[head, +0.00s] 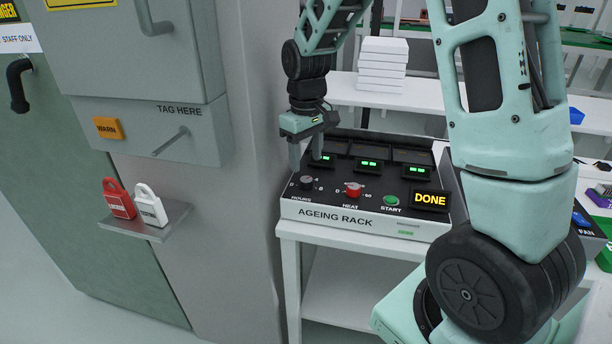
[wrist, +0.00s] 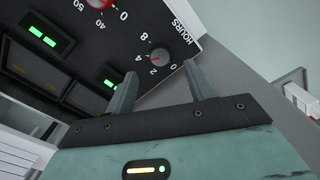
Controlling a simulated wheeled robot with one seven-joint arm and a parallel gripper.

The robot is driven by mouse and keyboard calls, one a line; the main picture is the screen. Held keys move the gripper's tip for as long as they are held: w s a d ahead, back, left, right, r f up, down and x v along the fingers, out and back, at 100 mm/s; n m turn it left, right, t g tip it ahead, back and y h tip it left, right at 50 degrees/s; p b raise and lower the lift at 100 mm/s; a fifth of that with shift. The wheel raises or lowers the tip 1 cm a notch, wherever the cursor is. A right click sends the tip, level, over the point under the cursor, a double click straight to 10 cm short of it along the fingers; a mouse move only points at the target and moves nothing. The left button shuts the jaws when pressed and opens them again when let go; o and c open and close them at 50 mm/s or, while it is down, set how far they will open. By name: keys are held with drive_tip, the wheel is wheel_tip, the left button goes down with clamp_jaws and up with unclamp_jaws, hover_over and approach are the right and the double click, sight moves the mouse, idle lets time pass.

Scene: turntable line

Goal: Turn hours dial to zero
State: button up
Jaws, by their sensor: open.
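The hours dial (head: 307,182) is a small dark round knob at the left front of the ageing rack panel (head: 330,214), beside the HOURS label. In the wrist view the dial (wrist: 160,56) has the numbers 0, 2 and 8 readable around it. I cannot clearly tell where its pointer is set. My gripper (head: 306,160) is open, pointing down just above the dial. In the wrist view its two fingers (wrist: 159,76) appear on either side of the dial, empty. I cannot tell whether they touch it.
Right of the dial are the red heat knob (head: 353,190), the green start button (head: 391,201) and a lit DONE sign (head: 430,201). Green displays (head: 369,163) are behind. A grey cabinet wall (head: 245,200) stands close on the left, with red (head: 119,203) and white (head: 151,211) padlocks on a shelf.

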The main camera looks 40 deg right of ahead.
sight(306, 179)
wheel_tip(306, 179, down, 6)
drive_tip(key=shift+r, duration=0.15)
drive_tip(key=c, duration=1)
